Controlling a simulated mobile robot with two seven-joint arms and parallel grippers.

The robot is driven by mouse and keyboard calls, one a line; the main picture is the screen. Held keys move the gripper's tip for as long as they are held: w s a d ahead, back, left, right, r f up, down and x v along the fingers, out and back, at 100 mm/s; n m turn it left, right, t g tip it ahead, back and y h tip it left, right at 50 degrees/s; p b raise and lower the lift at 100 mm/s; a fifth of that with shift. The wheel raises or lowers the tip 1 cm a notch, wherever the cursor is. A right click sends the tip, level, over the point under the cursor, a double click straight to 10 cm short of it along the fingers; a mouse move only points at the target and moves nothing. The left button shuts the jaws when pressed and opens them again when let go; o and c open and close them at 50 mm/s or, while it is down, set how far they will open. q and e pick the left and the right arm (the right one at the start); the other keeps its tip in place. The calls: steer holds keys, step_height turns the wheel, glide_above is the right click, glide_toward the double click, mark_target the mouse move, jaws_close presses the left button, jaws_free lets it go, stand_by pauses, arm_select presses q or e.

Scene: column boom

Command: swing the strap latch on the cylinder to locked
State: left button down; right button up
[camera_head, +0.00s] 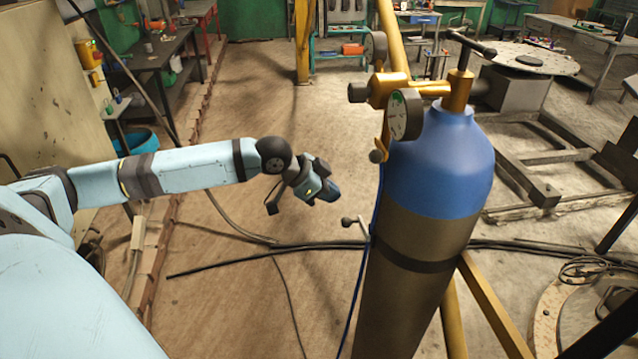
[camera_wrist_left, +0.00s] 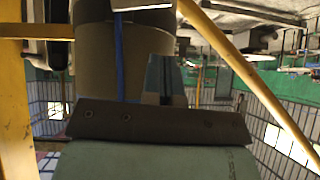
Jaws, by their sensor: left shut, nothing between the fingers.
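The gas cylinder (camera_head: 440,175) stands upright right of centre, with a blue shoulder and a brown body. A dark strap (camera_head: 415,259) runs round the body. A small dark lever with a round knob (camera_head: 346,222) sticks out at the cylinder's left side; I cannot tell for certain that it is the strap latch, nor its exact angle. My left gripper (camera_head: 330,192) is shut and empty, left of the cylinder and apart from it. In the left wrist view the cylinder (camera_wrist_left: 98,64) is partly hidden behind my gripper (camera_wrist_left: 165,80). My right gripper is not in view.
A brass valve with gauges (camera_head: 405,115) tops the cylinder. A blue hose (camera_head: 361,265) hangs down its left side. A yellow frame bar (camera_head: 492,305) stands beside it. Black cables (camera_head: 230,260) lie on the floor. The space left of the cylinder is mostly open.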

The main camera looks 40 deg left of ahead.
mark_target(355, 221)
arm_select(q)
steer(key=shift+w+d+f+p, duration=0.25)
steer(key=shift+w+f, duration=0.2)
steer(key=shift+f, duration=0.75)
steer(key=shift+w+d+f+p, duration=0.25)
steer(key=shift+w+f, duration=0.2)
steer(key=shift+f, duration=0.7)
steer(key=shift+w+d+f+p, duration=0.25)
steer(key=shift+w+f, duration=0.2)
steer(key=shift+f, duration=0.75)
steer(key=shift+w+f, duration=0.1)
steer(key=shift+w, duration=0.05)
